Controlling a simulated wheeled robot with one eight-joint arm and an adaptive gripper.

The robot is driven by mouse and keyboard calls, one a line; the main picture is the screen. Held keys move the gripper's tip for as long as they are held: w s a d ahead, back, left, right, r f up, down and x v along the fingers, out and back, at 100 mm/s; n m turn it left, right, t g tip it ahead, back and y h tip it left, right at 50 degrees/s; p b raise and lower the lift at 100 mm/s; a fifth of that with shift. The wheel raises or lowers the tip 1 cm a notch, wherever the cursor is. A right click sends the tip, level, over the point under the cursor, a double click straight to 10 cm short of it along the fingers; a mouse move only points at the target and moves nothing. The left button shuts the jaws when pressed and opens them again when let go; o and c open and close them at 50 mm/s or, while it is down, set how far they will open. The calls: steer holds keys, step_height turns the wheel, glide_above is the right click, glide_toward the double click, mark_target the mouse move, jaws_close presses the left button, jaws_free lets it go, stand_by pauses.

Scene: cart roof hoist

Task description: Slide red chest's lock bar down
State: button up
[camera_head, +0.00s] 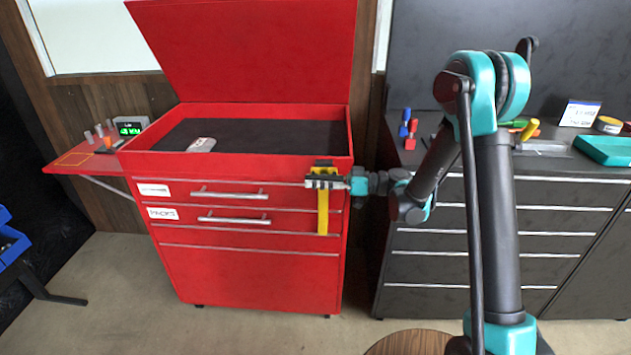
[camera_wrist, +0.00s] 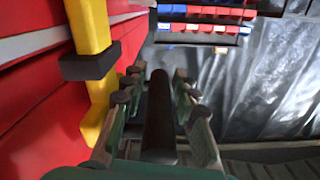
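The red chest (camera_head: 250,275) stands with its lid raised. Its yellow lock bar (camera_head: 323,215) runs upright down the right side of the drawer fronts. In the wrist view the bar (camera_wrist: 88,25) is at the left, with a black bracket (camera_wrist: 90,64) across it. My gripper (camera_head: 318,182) is in front of the bar's upper part, reaching in from the right and hiding some of it. In the wrist view my gripper's fingers (camera_wrist: 158,82) are apart, with a dark upright rod between them. I see narrow gaps beside the rod; whether they touch it is unclear.
A red side shelf (camera_head: 75,157) with small items juts out left of the chest. A dark cabinet (camera_head: 575,190) with tools on top stands to the right. A round wooden top (camera_head: 405,343) is at the front. The floor before the chest is clear.

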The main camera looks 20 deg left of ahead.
steer(key=v, duration=1.2)
steer(key=s+d+f+m+t+h, duration=0.3)
steer(key=s+d+m+h, duration=0.2)
steer(key=d, duration=0.5)
steer(key=s+d+f+m+t+h, duration=0.2)
steer(key=s+d+m+h, duration=0.4)
steer(key=d, duration=0.5)
steer(key=s+d+f+m+t+h, duration=0.3)
steer(key=s+d+f+m+h, duration=0.2)
steer(key=d, duration=0.5)
steer(key=s+m+h, duration=0.1)
steer(key=s+m, duration=0.1)
steer(key=s, duration=0.1)
steer(key=shift+d+t, duration=0.3)
steer(key=shift+a, duration=0.15)
